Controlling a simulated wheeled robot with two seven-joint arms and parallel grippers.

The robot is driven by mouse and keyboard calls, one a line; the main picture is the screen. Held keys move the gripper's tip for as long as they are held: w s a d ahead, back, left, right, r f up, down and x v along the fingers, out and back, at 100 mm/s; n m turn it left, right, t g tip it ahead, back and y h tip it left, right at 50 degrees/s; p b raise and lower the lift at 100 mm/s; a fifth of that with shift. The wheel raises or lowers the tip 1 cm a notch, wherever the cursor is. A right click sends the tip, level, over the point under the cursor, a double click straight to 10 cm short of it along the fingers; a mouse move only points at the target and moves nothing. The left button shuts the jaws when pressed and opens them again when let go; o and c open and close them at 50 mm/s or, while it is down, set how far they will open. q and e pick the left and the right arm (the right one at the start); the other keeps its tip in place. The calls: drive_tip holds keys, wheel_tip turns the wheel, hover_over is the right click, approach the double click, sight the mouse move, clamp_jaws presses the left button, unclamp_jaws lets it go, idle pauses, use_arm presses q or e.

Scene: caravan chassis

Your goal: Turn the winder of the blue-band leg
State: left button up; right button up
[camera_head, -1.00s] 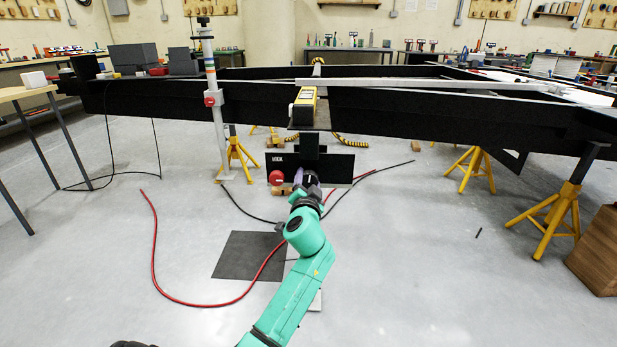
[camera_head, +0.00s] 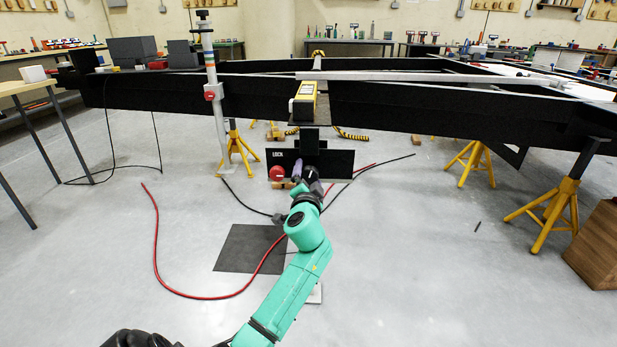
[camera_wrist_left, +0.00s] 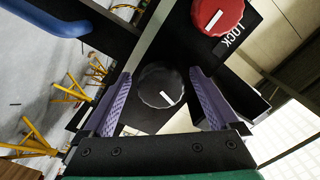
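My left gripper (camera_head: 309,180) is in front of a dark panel (camera_head: 341,163) marked LOCK, under the black chassis. In the left wrist view its purple fingers (camera_wrist_left: 160,76) stand open on either side of a black round knob (camera_wrist_left: 161,86) with a white mark. Gaps show between knob and fingers. A red knob (camera_wrist_left: 217,14) with a white mark sits beside the LOCK label; it also shows in the head view (camera_head: 277,173). A pale upright leg (camera_head: 213,105) with coloured bands and a red part stands left of the panel. I cannot make out a winder on it. My right gripper is not in view.
The black chassis beam (camera_head: 420,113) spans the view on yellow stands (camera_head: 555,203). A red hose (camera_head: 157,250) and a dark mat (camera_head: 248,248) lie on the floor. A blue tube (camera_wrist_left: 45,14) crosses the wrist view's upper left. Open floor lies at both sides.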

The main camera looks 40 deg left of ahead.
use_arm(q)
drive_tip(key=p+v, duration=0.1)
drive_tip(key=v, duration=1.3)
drive_tip(key=shift+s+d, duration=0.2)
drive_tip(key=shift+s, duration=0.05)
